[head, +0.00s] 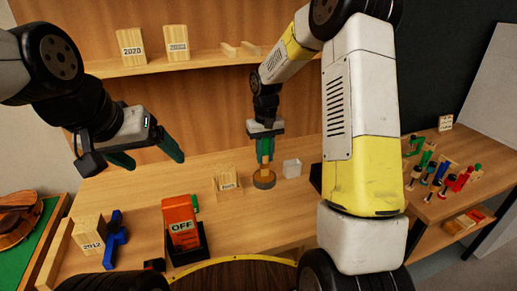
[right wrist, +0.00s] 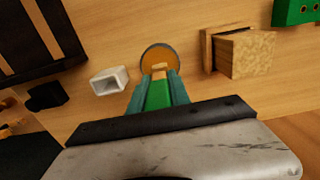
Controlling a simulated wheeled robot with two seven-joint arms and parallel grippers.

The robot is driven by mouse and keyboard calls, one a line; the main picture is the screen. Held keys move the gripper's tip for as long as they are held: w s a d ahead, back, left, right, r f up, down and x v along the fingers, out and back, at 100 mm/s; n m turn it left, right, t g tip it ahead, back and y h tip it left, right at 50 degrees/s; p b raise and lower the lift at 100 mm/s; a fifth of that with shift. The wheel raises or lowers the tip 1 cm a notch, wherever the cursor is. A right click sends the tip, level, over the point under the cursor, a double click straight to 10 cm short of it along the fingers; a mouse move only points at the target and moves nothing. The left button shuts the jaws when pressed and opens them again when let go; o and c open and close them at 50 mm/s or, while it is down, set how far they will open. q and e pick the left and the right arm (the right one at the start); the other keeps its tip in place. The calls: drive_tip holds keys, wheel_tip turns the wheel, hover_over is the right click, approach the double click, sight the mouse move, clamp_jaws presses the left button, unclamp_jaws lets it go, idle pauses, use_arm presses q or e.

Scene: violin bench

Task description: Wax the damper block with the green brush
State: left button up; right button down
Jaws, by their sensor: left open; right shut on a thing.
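My right gripper (head: 265,152) is shut on the green brush (right wrist: 158,94), which points down with its pale tip at the round tin (head: 264,181). The tin, dark-rimmed with an amber filling, also shows in the right wrist view (right wrist: 147,57). The brush tip overlaps the tin there; I cannot tell whether it touches the filling. A pale wooden block (head: 226,181) with a small label stands just left of the tin and may be the damper block; it also shows in the right wrist view (right wrist: 247,54). My left gripper (head: 148,161) is open and empty above the left of the bench.
A small white open box (head: 291,168) stands right of the tin. An orange OFF-marked thing (head: 180,222), a blue tool (head: 115,240) and a block marked 2012 (head: 88,233) are at front left. A violin (head: 18,216) lies far left. Several coloured clamps (head: 437,174) stand at right.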

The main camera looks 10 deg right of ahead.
drive_tip(key=shift+r, duration=3.2)
